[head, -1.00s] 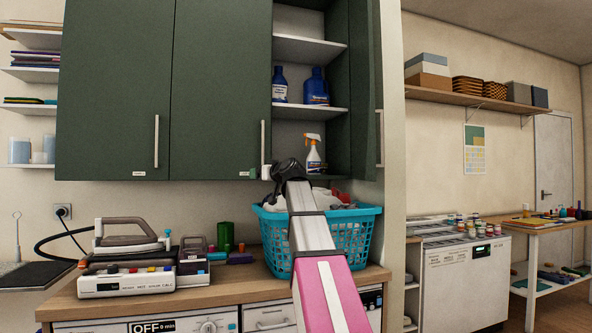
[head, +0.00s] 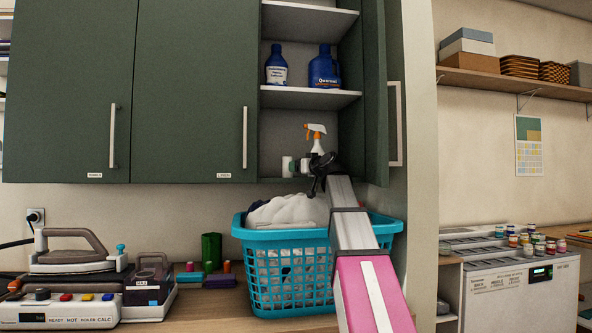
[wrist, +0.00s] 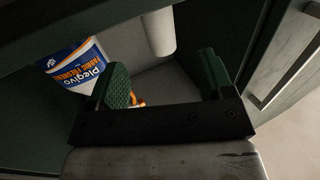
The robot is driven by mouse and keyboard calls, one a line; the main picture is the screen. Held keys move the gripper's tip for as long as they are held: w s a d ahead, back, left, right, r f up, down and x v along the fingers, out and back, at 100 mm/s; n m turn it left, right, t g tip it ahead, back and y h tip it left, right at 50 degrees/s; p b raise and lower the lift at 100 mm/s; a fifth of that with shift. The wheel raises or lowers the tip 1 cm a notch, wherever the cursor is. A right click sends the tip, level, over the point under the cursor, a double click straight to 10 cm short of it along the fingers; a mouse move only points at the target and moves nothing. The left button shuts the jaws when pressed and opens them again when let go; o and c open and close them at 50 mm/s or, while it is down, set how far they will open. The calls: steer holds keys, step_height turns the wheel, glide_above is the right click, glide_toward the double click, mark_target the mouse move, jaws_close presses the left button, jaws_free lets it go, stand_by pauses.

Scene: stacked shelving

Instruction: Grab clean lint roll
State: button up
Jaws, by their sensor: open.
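A white cylinder that looks like the lint roll (head: 288,166) stands on the lowest shelf of the open green cabinet, at its left front. In the wrist view the roll (wrist: 158,32) shows ahead of the fingers, between their lines and apart from them. My gripper (head: 305,167) is at the cabinet opening, just right of the roll in the head view. In the wrist view my gripper (wrist: 163,80) has its green-padded fingers spread, with nothing between them. The far end of the roll is cut off by a dark edge in the wrist view.
A spray bottle (head: 316,140) with an orange head stands behind my gripper; its label (wrist: 75,62) is close to the left finger. Blue bottles (head: 276,66) stand one shelf up. A turquoise basket (head: 285,235) with laundry sits below. The open door (head: 374,90) bounds the right.

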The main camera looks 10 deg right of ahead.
mark_target(287, 165)
steer(key=x, duration=0.5)
steer(key=shift+w+a, duration=0.15)
steer(key=shift+w, duration=0.2)
steer(key=x, duration=0.3)
steer(key=r+x, duration=0.1)
steer(key=x, duration=0.1)
steer(key=c, duration=1)
